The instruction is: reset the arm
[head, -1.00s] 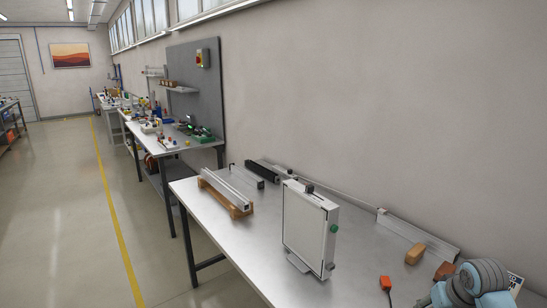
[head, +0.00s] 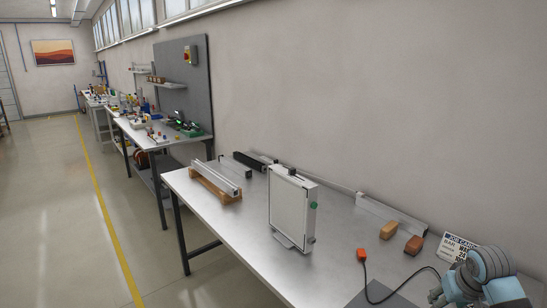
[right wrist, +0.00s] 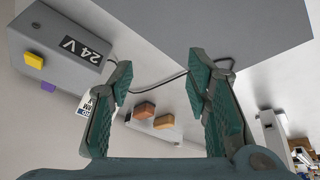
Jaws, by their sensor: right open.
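My right gripper (right wrist: 158,68) is open in the right wrist view, with two green ridged fingers apart and nothing between the tips. Part of my right arm shows at the lower right edge of the head view; its fingertips cannot be made out there. My left gripper is not in view. A white upright framed panel (head: 288,212) with green knobs stands on the metal bench (head: 235,235). Aluminium bars (head: 216,179) rest on wooden supports behind it to the left.
Two blocks, tan (head: 389,230) and orange-brown (head: 414,245), lie before a pale rail (head: 392,215). A grey box marked 24 V (right wrist: 55,45) and a grey sheet (right wrist: 225,30) show in the wrist view.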

